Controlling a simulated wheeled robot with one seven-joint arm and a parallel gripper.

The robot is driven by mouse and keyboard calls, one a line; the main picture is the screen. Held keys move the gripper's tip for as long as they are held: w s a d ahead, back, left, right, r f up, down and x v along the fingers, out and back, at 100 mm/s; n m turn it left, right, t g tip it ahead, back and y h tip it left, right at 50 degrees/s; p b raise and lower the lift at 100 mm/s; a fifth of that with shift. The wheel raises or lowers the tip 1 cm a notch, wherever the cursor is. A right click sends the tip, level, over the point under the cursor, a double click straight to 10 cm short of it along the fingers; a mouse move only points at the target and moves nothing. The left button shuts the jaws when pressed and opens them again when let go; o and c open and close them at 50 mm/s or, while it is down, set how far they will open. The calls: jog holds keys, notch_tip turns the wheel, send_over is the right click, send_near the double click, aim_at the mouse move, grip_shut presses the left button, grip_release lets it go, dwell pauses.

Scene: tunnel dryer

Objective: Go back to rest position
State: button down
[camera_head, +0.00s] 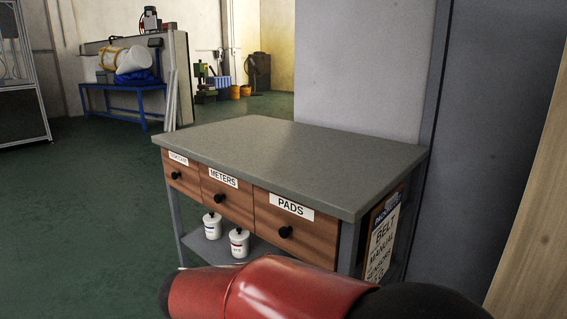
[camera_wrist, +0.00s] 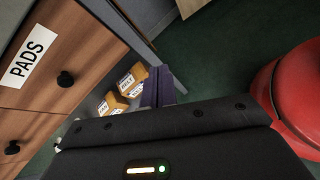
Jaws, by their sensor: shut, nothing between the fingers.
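My gripper (camera_wrist: 158,86) shows in the wrist view, its two dark fingers shut together with nothing between them. It points down beside the front of a grey-topped bench (camera_head: 290,160), near the drawer labelled PADS (camera_head: 294,230). That drawer also shows tilted at the left of the wrist view (camera_wrist: 50,78). In the head view my red arm crosses the bottom right in front of the bench, and the gripper itself is out of that picture.
The METERS drawer (camera_head: 226,198) and a third drawer (camera_head: 181,173) are shut. White lidded jars (camera_head: 239,243) stand on the lower shelf. Yellow-orange boxes (camera_wrist: 130,80) lie under the bench. Green floor (camera_head: 75,215) is open at left. A grey wall (camera_head: 370,60) stands behind the bench.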

jog(key=s+d+m+y, duration=1)
jog(key=s+d+m, duration=0.4)
jog(key=m, duration=0.6)
jog(key=shift+s+d+r+m, duration=0.2)
jog(key=shift+d+m, duration=0.05)
jog(key=shift+m, duration=0.05)
